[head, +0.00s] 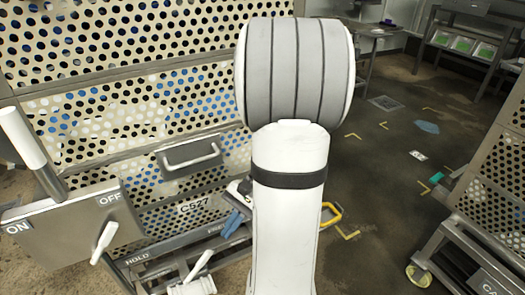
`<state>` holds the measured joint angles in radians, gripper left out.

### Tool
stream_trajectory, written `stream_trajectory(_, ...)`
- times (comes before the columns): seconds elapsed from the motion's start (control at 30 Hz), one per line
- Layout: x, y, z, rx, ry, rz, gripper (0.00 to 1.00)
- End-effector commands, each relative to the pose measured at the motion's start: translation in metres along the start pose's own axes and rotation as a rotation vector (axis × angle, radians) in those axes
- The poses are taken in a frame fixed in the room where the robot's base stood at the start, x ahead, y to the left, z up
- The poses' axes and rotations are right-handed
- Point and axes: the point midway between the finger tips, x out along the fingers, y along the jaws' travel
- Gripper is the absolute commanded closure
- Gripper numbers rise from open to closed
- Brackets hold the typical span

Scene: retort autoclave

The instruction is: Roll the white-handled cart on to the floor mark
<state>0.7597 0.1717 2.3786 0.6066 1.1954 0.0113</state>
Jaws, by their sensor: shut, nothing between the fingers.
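A large perforated metal cart (85,88), with a plate reading C527 (193,207), fills the left side. A white grip (22,138) on a metal post stands at its left edge; I cannot tell for certain that it is the cart's handle. Yellow corner marks (352,136) lie on the dark floor to the right, with another corner (349,234) nearer me. My white arm stands upright in the middle and hides part of the cart and floor.
An ON/OFF box (65,225) with a white lever is at the left. A HOLD/FREE plate is low on the left cart. A second perforated cart (495,190) on casters stands right. Open floor lies between, with a bluish patch (427,127). Tables stand behind.

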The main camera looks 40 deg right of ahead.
Motion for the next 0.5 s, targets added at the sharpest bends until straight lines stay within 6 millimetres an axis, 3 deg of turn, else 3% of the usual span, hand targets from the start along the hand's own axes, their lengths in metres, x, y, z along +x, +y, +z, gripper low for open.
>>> stream_trajectory(0.27, -0.07, 0.027, -0.068, 0.493, -0.186, -0.56, 1.0)
stream_trajectory(0.37, -0.1, 0.051, -0.095, 0.638, -0.235, -0.79, 1.0)
stream_trajectory(0.5, -0.138, 0.099, -0.13, 0.806, -0.281, -1.112, 1.0)
